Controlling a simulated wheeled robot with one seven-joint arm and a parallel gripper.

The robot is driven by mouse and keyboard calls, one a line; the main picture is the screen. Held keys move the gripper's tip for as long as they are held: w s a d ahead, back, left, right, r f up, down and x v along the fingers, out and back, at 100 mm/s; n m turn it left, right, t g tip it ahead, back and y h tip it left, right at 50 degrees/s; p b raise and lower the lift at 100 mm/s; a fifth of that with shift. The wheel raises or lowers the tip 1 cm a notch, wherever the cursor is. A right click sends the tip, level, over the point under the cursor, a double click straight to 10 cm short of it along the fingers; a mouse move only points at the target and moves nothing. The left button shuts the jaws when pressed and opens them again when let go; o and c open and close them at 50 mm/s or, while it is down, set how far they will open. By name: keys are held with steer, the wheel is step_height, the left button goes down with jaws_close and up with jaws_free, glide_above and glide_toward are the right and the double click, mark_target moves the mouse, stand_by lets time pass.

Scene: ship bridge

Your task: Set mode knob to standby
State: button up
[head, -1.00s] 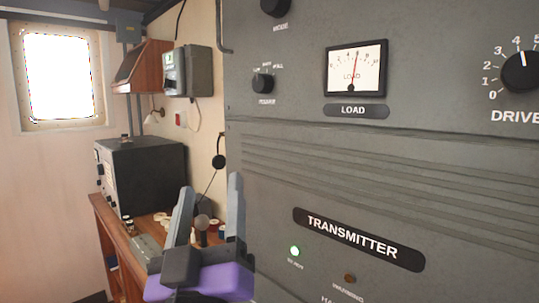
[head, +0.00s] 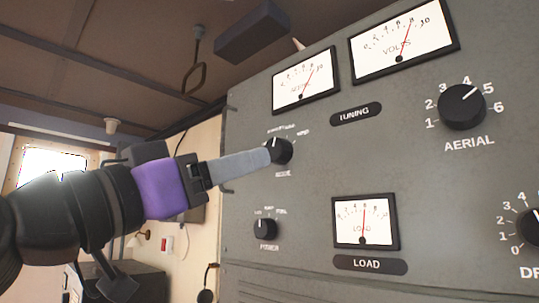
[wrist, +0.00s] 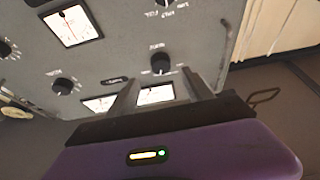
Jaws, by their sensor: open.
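The mode knob (head: 281,151) is a small black knob on the grey transmitter panel, left of the tuning label. Its scale lettering is too small to read surely, and its pointer position is unclear. It also shows in the wrist view (wrist: 160,63), upside down, between and beyond the fingertips. My gripper (head: 268,154) comes in from the left, with its fingertip end at the knob in the head view. The jaws are open in the wrist view (wrist: 160,82). One finger hides the other in the head view. I cannot tell whether they touch the knob.
The power knob (head: 265,229) is below, and the load meter (head: 364,222) is lower right. The aerial knob (head: 462,107) is to the right. A ceiling-hung handle (head: 196,75) is left of the panel.

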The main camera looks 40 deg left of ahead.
mark_target(273, 153)
steer(key=p+x, duration=0.2)
steer(key=x, duration=0.5)
steer(key=shift+w+a+p, duration=0.1)
steer(key=shift+w+p, duration=0.3)
jaws_close()
